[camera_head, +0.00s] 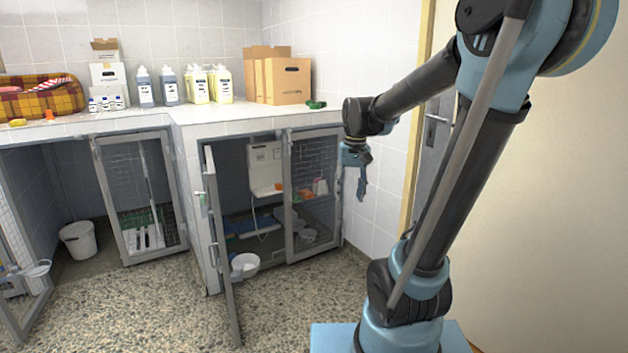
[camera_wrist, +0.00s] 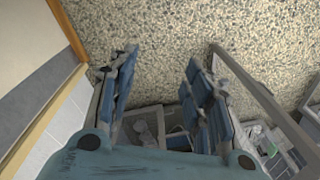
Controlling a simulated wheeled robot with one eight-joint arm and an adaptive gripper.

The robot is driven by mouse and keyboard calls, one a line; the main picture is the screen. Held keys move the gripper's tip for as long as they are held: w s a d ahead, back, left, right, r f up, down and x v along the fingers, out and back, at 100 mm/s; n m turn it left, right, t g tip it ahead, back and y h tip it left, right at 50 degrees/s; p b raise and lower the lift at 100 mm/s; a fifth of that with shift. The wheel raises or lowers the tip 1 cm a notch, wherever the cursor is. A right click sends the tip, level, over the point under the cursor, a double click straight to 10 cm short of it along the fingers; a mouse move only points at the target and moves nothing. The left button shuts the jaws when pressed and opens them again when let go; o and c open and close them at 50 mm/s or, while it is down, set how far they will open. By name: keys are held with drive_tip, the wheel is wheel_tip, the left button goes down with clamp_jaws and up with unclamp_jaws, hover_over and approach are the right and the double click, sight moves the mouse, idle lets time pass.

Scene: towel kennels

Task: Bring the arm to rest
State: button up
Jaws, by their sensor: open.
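My gripper (camera_head: 358,172) hangs at the end of my raised arm, in front of the right end of the tiled kennel block. It points down and stands clear of the counter and the doors. In the wrist view my gripper (camera_wrist: 162,62) shows its two blue fingers spread apart, with nothing between them but the speckled floor (camera_wrist: 175,25) below. The fingers touch nothing that I can see.
A kennel door (camera_head: 222,240) stands open into the room; another mesh door (camera_head: 312,190) is beside it. Bottles (camera_head: 196,85), cardboard boxes (camera_head: 282,80) and a plaid bed (camera_head: 38,97) stand on the counter (camera_head: 235,112). A white bucket (camera_head: 80,240) is left. The middle floor is clear.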

drive_tip(key=s+d+f+t, duration=0.1)
drive_tip(key=s+d+f, duration=0.3)
drive_tip(key=s, duration=0.5)
drive_tip(key=s+d+f, duration=0.4)
drive_tip(key=s+f, duration=0.3)
drive_tip(key=s, duration=0.2)
drive_tip(key=shift+s+f+m+t+h, duration=0.15)
drive_tip(key=shift+f+m+t+h, duration=0.15)
drive_tip(key=shift+t, duration=0.1)
